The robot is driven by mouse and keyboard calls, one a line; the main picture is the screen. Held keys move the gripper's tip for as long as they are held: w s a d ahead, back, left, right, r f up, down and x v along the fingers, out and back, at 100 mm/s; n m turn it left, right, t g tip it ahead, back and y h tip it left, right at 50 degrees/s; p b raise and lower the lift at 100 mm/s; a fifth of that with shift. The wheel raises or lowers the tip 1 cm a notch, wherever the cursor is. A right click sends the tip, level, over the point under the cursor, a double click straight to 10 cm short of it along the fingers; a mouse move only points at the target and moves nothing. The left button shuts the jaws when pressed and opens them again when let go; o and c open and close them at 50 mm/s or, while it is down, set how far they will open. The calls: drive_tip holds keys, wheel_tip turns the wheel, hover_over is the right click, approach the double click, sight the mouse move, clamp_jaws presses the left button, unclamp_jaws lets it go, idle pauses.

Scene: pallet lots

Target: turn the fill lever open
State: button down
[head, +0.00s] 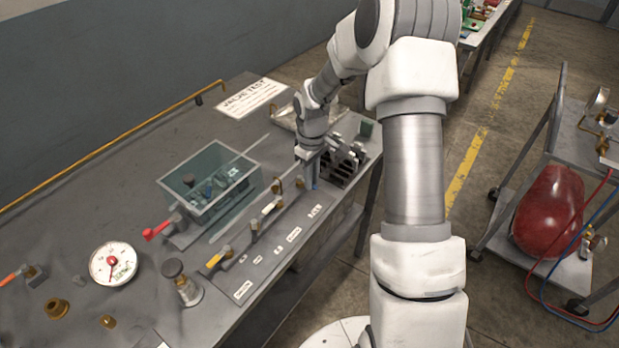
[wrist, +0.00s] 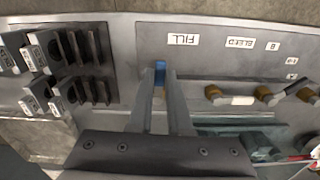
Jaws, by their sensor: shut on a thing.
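The fill lever (wrist: 160,73) shows as a small blue piece between my fingertips in the wrist view, just left of the FILL label (wrist: 183,39). Its blue end (head: 314,184) also shows under my gripper in the head view. My gripper (wrist: 159,78) is shut on the lever and points down at the bench. In the head view my gripper (head: 309,170) is at the bench's far right part. The fingers hide most of the lever and its valve body, so its angle is hard to tell.
A white-handled lever (head: 271,205) and a yellow-handled lever (head: 218,257) stand along the same row. A clear box (head: 209,178) with small parts sits behind them. A slotted black rack (head: 343,165) stands close right of my gripper. A pressure gauge (head: 113,263) lies at the left.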

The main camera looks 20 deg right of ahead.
drive_tip(key=shift+w+d+n, duration=0.15)
drive_tip(key=shift+w+n, duration=0.05)
drive_tip(key=shift+n, duration=0.3)
drive_tip(key=c, duration=1.1)
unclamp_jaws()
drive_tip(key=shift+c, duration=0.2)
drive_tip(key=shift+r, duration=0.1)
wheel_tip(320, 180, up, 17)
drive_tip(key=shift+r+p, duration=0.15)
drive_tip(key=shift+p, duration=0.25)
drive_tip(key=shift+s+r, duration=0.1)
drive_tip(key=s+a+r+m+t+h, duration=0.1)
drive_tip(key=s+a+r+m+t, duration=0.25)
drive_tip(key=s+r, duration=0.85)
drive_tip(key=s+a+f+m+t+y, duration=0.1)
drive_tip(key=s+m, duration=0.3)
drive_tip(key=s, duration=1)
drive_tip(key=shift+s+a+f+t, duration=0.25)
drive_tip(key=shift+a+f+t, duration=0.2)
drive_tip(key=shift+a+t, duration=0.1)
